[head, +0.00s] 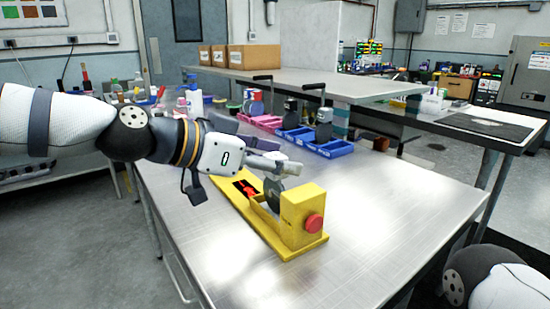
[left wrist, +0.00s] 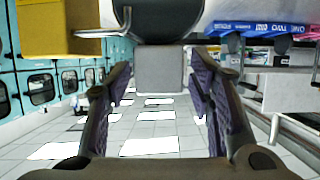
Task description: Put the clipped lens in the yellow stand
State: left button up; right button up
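The yellow stand (head: 306,211), with a red knob on its near end, sits on the metal table. A dark grey round lens (head: 272,194) stands upright at the stand's slot, beside the raised block; its seating is partly hidden. My left gripper (head: 284,166) is just above the lens. In the left wrist view, the fingers of my left gripper (left wrist: 160,75) are spread, with a grey block-like clip (left wrist: 160,70) between them and gaps at both sides. The dark lens (left wrist: 160,28) shows beyond the clip. My right gripper is out of view.
Blue bins (head: 334,150) with other dark clipped lenses stand behind the stand, beside a pink bin (head: 268,121). Bottles and small items crowd the table's far left. The table's near right (head: 400,210) is clear. Cardboard boxes (head: 253,56) sit on a bench behind.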

pick_arm(q)
jog(key=shift+r, duration=0.2)
jog(key=p+v, duration=0.1)
jog(key=v, duration=1.1)
jog(key=shift+p, duration=0.35)
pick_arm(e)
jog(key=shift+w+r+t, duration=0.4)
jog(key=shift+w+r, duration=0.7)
